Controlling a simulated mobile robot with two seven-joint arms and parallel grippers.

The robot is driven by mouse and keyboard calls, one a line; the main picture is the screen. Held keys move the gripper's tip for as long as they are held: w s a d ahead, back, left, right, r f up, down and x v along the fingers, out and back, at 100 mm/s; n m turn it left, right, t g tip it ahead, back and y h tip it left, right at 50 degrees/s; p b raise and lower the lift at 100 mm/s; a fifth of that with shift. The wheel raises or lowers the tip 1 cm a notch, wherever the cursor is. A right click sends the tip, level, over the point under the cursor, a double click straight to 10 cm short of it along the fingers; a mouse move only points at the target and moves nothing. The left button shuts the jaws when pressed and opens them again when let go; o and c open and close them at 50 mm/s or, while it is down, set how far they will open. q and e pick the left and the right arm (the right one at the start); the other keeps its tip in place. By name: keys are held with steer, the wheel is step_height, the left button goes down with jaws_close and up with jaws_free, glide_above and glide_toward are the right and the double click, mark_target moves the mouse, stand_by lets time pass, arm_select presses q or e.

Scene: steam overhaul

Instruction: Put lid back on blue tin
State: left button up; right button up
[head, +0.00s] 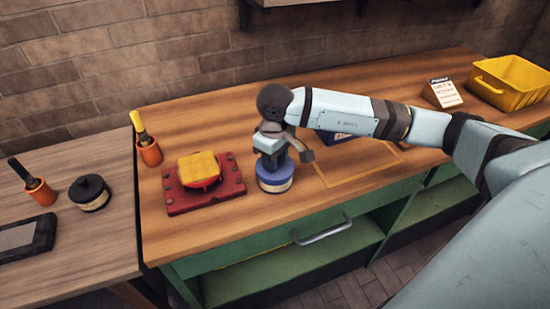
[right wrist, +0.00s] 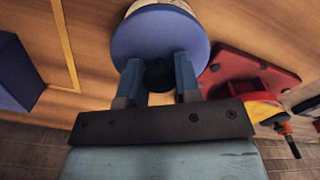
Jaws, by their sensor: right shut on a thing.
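The blue tin (head: 275,186), with a cream label band, stands on the wooden bench right of the red fixture. My right gripper (head: 277,158) points down directly over it. In the right wrist view, my right gripper (right wrist: 160,80) is shut on the dark knob (right wrist: 160,75) of the round blue lid (right wrist: 130,45). The lid is at the tin's top; I cannot tell whether it is fully seated or slightly above. The gripper hides part of the lid. My left gripper is not in view.
A red fixture (head: 229,192) with a yellow pad (head: 199,166) lies close left. An orange cup with a yellow-handled tool (head: 149,152) stands behind it. A dark blue box (head: 328,137) is partly behind my arm. A black tin (head: 90,192) is left.

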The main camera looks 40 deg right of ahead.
steer(key=o, duration=1.5)
steer(key=shift+r, duration=0.1)
steer(key=shift+r+p, duration=0.65)
steer(key=shift+r, duration=1.3)
steer(key=shift+r+p, duration=0.45)
steer(key=shift+r, duration=1)
jaws_close()
